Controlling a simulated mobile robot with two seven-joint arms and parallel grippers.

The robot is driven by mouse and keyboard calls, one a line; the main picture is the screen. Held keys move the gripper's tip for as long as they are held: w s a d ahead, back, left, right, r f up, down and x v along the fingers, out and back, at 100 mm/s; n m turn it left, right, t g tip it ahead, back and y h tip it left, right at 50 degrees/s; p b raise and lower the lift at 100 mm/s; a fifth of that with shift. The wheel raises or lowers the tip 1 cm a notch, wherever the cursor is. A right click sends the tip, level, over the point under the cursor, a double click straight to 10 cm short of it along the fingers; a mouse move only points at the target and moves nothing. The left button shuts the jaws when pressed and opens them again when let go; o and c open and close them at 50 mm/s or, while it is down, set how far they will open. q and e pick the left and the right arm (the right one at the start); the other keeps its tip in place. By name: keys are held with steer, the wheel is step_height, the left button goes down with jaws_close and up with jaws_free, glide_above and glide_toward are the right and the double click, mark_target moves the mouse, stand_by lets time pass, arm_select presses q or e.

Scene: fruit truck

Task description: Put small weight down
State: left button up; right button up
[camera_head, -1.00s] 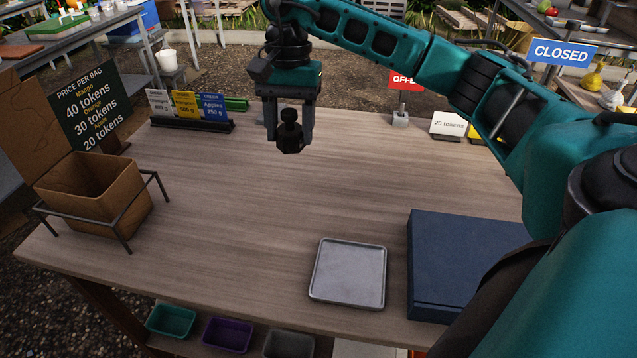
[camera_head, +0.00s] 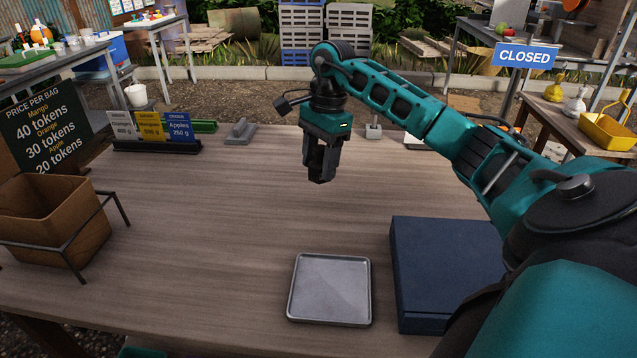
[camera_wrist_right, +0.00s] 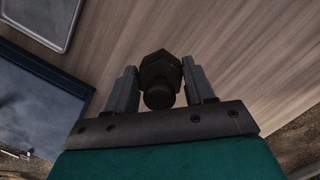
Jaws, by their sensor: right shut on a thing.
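My right gripper (camera_head: 322,165) is over the back middle of the wooden table (camera_head: 215,215). It is shut on the small dark weight, which shows between the fingers in the right wrist view (camera_wrist_right: 160,75) as a hexagonal body with a round knob. In the head view the fingers largely hide the weight. The gripper appears to hold it above the tabletop; the exact gap is hard to tell. My left gripper is not in view.
A grey metal tray (camera_head: 330,290) lies at the front middle, beside a dark blue box (camera_head: 440,270). A cardboard box (camera_head: 60,215) in a wire stand is at the left. Colored price cards (camera_head: 150,127) stand at the back left. The table's middle is clear.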

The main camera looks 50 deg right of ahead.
step_height(320, 180, down, 7)
steer(key=shift+f+b, duration=0.15)
steer(key=shift+b, duration=0.25)
steer(key=o, duration=1)
steer(key=shift+f, duration=0.2)
steer(key=o, duration=0.5)
steer(key=shift+r, duration=0.1)
steer(key=shift+c, duration=0.2)
